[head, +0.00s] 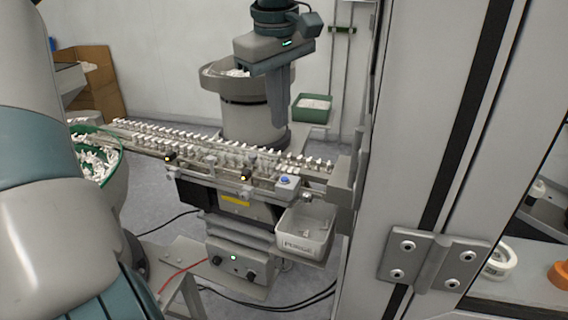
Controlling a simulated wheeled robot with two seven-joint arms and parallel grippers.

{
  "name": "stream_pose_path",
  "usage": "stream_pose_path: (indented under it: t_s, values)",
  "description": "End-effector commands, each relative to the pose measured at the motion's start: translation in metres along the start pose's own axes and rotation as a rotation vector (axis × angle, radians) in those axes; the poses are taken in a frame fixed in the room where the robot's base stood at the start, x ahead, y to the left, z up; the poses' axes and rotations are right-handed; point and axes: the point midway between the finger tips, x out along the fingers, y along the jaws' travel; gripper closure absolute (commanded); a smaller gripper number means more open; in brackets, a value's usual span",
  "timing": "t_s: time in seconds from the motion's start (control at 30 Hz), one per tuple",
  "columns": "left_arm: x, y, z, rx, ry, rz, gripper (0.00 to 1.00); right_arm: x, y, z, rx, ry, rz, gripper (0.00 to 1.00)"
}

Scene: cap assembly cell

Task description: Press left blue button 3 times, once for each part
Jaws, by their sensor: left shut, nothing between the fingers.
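The blue button (285,180) sits on a small grey box at the right front of the linear feeder track. My left gripper (279,120) is in the upper middle of the head view, fingers pointing down and shut with nothing between them. In the picture its fingertips lie above the button, in front of the grey bowl feeder; they do not touch the button. White parts (200,142) stand in rows along the track. My right gripper is not in view.
A green bowl of white parts (120,150) is at left. A grey door post (400,150) closes off the right. A green tray (311,108) stands behind.

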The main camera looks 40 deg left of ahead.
Motion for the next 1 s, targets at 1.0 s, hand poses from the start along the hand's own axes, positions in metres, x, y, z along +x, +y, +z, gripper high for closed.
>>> stream_pose_path:
  t_s: [1.0]
  values:
    - [-0.007, -0.006, 0.008, 1.002, 0.083, 0.068, 1.00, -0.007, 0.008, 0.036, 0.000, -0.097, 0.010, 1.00]
